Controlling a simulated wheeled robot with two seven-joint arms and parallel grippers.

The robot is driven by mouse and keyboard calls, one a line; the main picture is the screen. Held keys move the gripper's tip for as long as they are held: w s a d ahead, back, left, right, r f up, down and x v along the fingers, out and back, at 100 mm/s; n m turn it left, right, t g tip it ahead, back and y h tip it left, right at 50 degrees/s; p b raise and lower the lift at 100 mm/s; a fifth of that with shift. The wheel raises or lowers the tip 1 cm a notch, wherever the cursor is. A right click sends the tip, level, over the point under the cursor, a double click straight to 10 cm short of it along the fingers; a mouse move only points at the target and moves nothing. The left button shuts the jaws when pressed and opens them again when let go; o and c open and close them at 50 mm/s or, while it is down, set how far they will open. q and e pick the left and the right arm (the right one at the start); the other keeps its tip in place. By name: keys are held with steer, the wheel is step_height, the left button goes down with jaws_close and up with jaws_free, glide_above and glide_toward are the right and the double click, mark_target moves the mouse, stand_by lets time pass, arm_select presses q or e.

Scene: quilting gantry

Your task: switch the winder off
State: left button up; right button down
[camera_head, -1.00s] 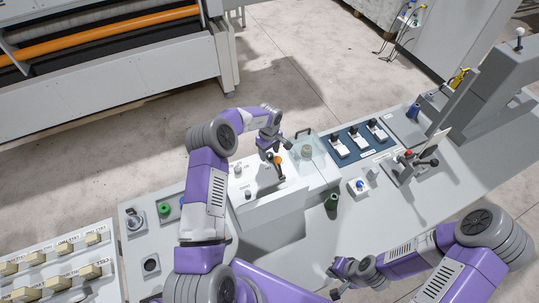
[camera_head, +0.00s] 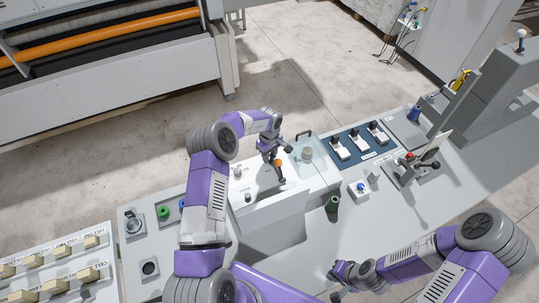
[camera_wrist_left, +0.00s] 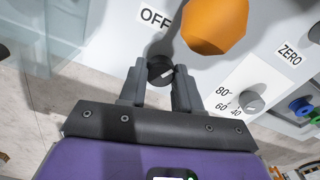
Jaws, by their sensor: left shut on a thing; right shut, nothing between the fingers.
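The winder's white panel box (camera_head: 262,206) stands mid-console in the head view. My left gripper (camera_wrist_left: 159,84) is shut on this dark knob, one finger on each side. My right gripper (camera_head: 338,280) is shut and empty over the console's front.
A clear-covered compartment (camera_head: 308,155) adjoins the box on the right. Two small dials are on the panel, one (camera_wrist_left: 250,102) with numbers. Blue panel switches (camera_head: 357,142) lie further right. The front console middle is clear.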

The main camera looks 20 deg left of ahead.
mark_target(270, 156)
steer(key=shift+r, duration=0.15)
arm_select(q)
steer(key=n+p, duration=0.1)
steer(key=n, duration=0.5)
steer(key=shift+r+p, duration=0.1)
steer(key=shift+p, duration=0.3)
arm_select(e)
steer(key=shift+r, duration=0.8)
arm_select(q)
steer(key=n+p, duration=0.1)
steer(key=n, duration=0.4)
steer(key=shift+n, duration=0.3)
arm_select(e)
steer(key=shift+r, duration=0.5)
arm_select(q)
steer(key=o, duration=1.1)
steer(key=shift+c, duration=0.2)
step_height(270, 156, up, 8)
steer(key=shift+f+b, duration=0.25)
steer(key=shift+b, duration=0.2)
arm_select(e)
steer(key=shift+f, duration=0.45)
